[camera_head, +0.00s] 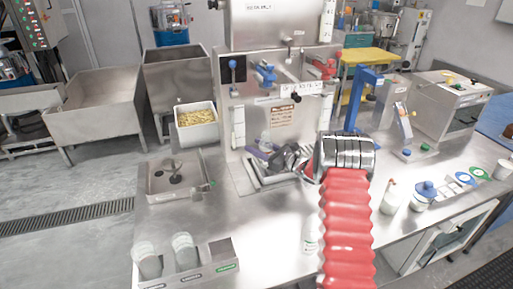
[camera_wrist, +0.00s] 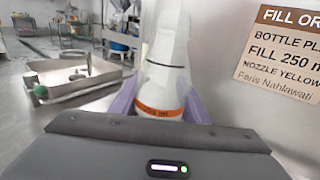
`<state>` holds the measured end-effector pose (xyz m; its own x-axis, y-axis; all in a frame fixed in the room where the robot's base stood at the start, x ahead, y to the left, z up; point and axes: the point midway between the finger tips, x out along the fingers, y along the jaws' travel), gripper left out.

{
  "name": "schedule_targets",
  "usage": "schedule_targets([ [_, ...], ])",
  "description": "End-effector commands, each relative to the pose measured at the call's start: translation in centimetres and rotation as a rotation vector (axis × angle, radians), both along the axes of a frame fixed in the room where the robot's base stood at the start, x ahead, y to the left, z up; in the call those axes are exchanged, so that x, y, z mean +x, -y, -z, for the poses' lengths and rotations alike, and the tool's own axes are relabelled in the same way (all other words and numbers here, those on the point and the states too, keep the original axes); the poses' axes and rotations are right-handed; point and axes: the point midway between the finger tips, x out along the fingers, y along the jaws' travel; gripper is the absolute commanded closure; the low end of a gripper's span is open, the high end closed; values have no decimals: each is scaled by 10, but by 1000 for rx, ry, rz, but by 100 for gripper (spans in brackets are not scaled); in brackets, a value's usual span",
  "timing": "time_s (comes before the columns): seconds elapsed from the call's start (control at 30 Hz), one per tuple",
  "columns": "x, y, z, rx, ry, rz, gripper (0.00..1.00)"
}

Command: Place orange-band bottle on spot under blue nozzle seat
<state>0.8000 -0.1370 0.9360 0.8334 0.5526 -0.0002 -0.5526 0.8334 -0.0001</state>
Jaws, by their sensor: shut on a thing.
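My gripper (camera_head: 266,151) is shut on the orange-band bottle (camera_wrist: 165,60). In the wrist view the whitish bottle stands roughly upright between my purple fingers, with its orange band (camera_wrist: 158,111) low between them. In the head view only a small pale part of the bottle (camera_head: 265,138) shows, in front of the machine's steel front. The blue nozzle seat (camera_head: 265,72) is on the machine above my gripper. A red nozzle seat (camera_head: 322,66) is to its right. The spot under the blue seat is hidden, and I cannot tell whether the bottle touches a surface.
A steel tray (camera_head: 160,184) lies left of my gripper. A rack with bottles (camera_head: 185,250) is at the front left. A blue stand (camera_head: 358,98) is at the right. A label plate (camera_wrist: 285,55) is close on the right in the wrist view.

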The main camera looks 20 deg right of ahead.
Motion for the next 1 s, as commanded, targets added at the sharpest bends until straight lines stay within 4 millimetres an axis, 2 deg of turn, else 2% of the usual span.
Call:
schedule_targets([
  [0.1, 0, 0, 2, 0, 0, 0, 79],
  [0.13, 0, 0, 1, 0, 0, 0, 56],
  [0.37, 0, 1, 1, 0, 0, 1, 40],
  [0.77, -3, 4, 0, -1, -1, 3, 39],
  [1.0, -28, 21, 0, 1, -2, 4, 39],
])
